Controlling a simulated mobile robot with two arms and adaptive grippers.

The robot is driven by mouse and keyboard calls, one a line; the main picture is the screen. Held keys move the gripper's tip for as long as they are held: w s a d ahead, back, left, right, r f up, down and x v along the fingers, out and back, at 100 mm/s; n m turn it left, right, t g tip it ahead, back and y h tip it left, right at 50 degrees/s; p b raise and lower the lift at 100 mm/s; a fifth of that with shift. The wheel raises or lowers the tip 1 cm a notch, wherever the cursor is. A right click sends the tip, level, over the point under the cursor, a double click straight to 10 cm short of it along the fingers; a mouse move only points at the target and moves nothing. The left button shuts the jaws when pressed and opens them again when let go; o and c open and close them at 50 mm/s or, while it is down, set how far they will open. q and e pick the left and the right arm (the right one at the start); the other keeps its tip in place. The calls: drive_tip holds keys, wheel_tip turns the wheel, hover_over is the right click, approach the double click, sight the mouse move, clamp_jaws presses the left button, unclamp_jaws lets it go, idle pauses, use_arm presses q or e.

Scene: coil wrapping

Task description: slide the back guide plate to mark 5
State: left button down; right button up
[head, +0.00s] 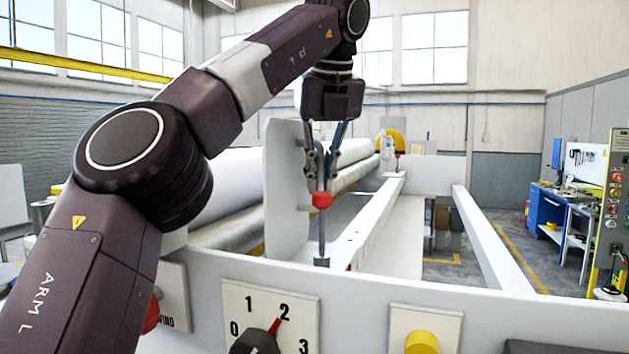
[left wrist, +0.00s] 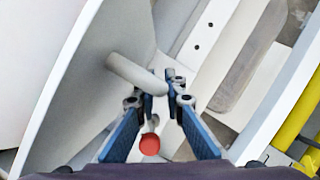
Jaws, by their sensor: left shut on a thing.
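A tall white guide plate (head: 285,190) stands upright near the middle of the head view. I take it for the back guide plate, but cannot be sure. It fills the left of the left wrist view (left wrist: 75,85). A grey round handle (left wrist: 135,73) sticks out from its face. My left gripper (head: 320,186) points down beside the plate, shut on this handle, whose end lies between the fingertips in the left wrist view (left wrist: 155,97). A red-capped rod (head: 321,201) stands just below the fingers. Mark 5 is not legible. My right gripper is out of view.
A white rail (head: 370,222) with small holes runs away beside the plate. Large rollers (head: 232,195) lie to its left. The front panel has a dial (head: 255,340) pointing at 2 and a yellow knob (head: 422,343). Another white beam (head: 490,240) stands to the right.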

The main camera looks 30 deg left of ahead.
sight(317, 194)
use_arm(q)
drive_tip(key=shift+w, duration=0.4)
drive_tip(key=shift+a, duration=0.1)
drive_tip(key=c, duration=2)
unclamp_jaws()
drive_tip(key=s+d+r, duration=0.1)
drive_tip(key=s+d, duration=0.2)
drive_tip(key=s+d+r, duration=0.1)
drive_tip(key=s+d, duration=0.5)
drive_tip(key=shift+s+d+r, duration=0.1)
drive_tip(key=shift+d+r, duration=0.15)
drive_tip(key=shift+r, duration=0.15)
